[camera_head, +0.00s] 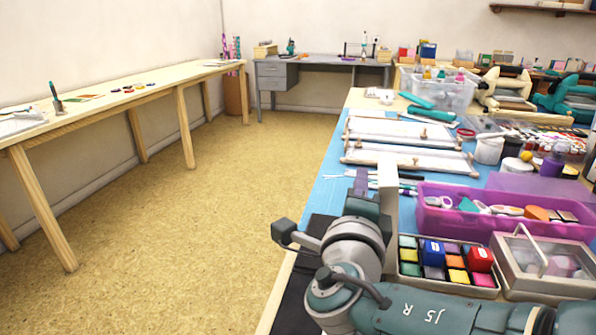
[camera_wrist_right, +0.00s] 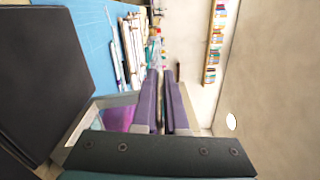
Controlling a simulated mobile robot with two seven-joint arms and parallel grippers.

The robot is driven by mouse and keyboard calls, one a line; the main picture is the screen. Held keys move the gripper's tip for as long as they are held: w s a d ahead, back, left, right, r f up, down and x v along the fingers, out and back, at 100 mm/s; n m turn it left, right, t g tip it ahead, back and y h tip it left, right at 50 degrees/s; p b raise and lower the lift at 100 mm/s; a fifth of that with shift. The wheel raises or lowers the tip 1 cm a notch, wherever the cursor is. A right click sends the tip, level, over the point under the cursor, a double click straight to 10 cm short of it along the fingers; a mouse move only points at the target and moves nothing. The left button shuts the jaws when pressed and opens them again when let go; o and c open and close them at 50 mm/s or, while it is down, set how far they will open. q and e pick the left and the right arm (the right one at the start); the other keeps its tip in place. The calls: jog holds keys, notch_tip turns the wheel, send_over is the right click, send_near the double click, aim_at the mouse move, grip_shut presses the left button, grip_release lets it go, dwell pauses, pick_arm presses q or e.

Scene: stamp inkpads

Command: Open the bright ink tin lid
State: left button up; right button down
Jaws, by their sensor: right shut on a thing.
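The bright ink tin (camera_head: 448,279) stands at the front of the table, with rows of coloured pads showing. A pale upright panel (camera_head: 388,185), which looks like its lid seen nearly edge-on, rises at the tin's left side. My right gripper (camera_head: 366,180) is at this panel, its purple finger pads close together and shut on it. In the right wrist view the purple fingers (camera_wrist_right: 162,98) are nearly parallel; what lies between them is hard to make out. My arm hides the lower left of the tin and the lid's hinge. My left gripper is not in view.
A second tin with a clear lid (camera_head: 545,262) stands right of the ink tin. Behind them is a purple tray (camera_head: 470,222) of small tools. White frames (camera_head: 410,158) lie on the blue mat (camera_head: 328,190). The floor left of the table is free.

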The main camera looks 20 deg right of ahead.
jog(key=shift+w+a+f, duration=0.1)
jog(key=shift+a+f, duration=0.05)
jog(key=shift+f, duration=0.15)
jog(key=c, duration=1.1)
grip_release()
jog(key=shift+o, duration=0.5)
jog(key=shift+r, duration=0.1)
jog(key=p+v, duration=0.3)
jog(key=v, duration=0.7)
jog(key=shift+p, duration=0.35)
